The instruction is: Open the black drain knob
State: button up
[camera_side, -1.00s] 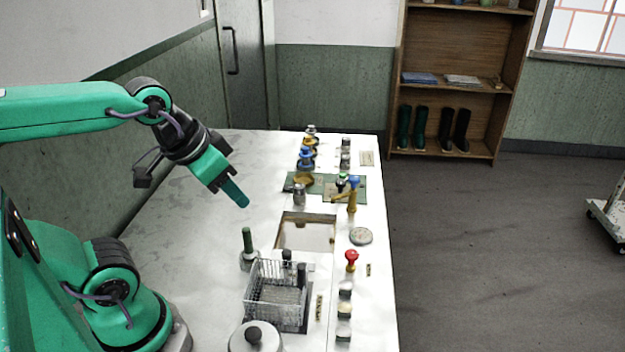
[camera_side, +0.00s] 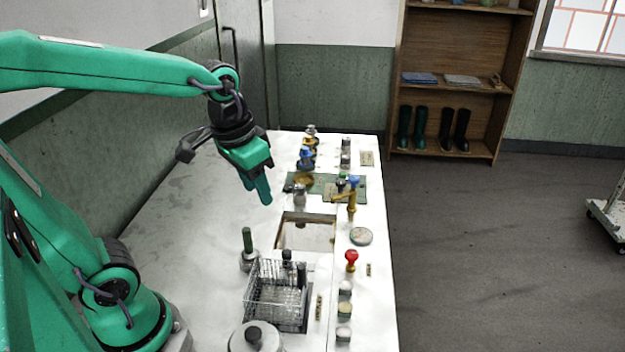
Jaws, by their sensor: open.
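Several black knob-like things are in view, and I cannot tell for sure which is the drain knob. A small black knob (camera_side: 341,184) stands by the blue-topped brass tap, past the square basin (camera_side: 306,234). Two dark upright knobs, one nearer the back (camera_side: 287,255) and one in front (camera_side: 301,270), show at the wire basket. My gripper (camera_side: 265,200) is open and empty, pointing down above the counter, left of the basin and apart from every knob. Its fingers overlap in this view.
A wire basket (camera_side: 262,290), a green-handled tool (camera_side: 247,240) and a lidded pot (camera_side: 256,338) stand in front of the basin. A red knob (camera_side: 351,257) and a brass tap (camera_side: 352,197) line the right edge. The counter's left side is bare.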

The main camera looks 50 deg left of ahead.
jog(key=w+f+g, duration=0.4)
jog(key=w+f, duration=0.2)
jog(key=g, duration=0.3)
send_near(288, 251)
jog(key=f, duration=0.1)
jog(key=shift+s+f, duration=0.15)
jog(key=shift+f, duration=0.15)
jog(key=shift+f, duration=0.1)
jog(key=shift+x, duration=3.8)
jog(key=shift+s, duration=0.15)
grip_shut()
